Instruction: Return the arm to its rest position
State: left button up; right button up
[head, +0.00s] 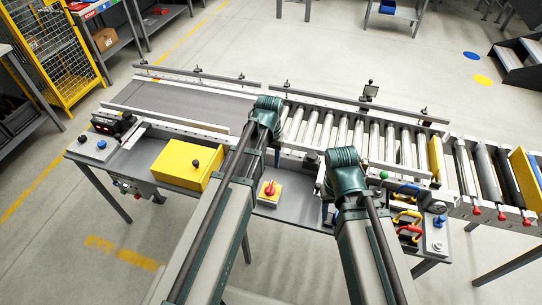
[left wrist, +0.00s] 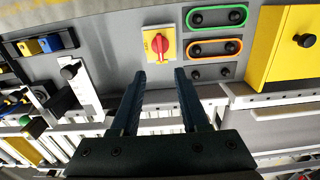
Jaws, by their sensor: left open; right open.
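My left arm (head: 235,170) reaches forward over the workbench, its dark green end at the conveyor's near edge. My left gripper (left wrist: 160,76) is open and empty in the left wrist view, with both fingers apart above the grey panel. A red rotary switch on a yellow plate (left wrist: 158,43) shows just beyond the fingertips; it also shows between the arms in the head view (head: 269,191). My right arm (head: 362,230) reaches forward to the right of it. Its dark green end (head: 346,170) is over the rollers' near edge, and its fingers are mostly hidden there.
A yellow box with a black knob (head: 186,165) stands left of my left arm. Rollers (head: 385,142) run along the back right, with a grey belt (head: 185,103) to the left. Coloured handles (head: 408,217) and a green knob (head: 384,175) are close right of my right arm.

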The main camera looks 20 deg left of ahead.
pick_arm(q)
jog(key=s+d+m+y, duration=0.1)
jog(key=s+d+m, duration=0.2)
jog(key=s+d, duration=0.7)
jog(key=s, duration=0.4)
jog(key=shift+d, duration=0.25)
jog(key=shift+a, duration=0.1)
dwell(0.3)
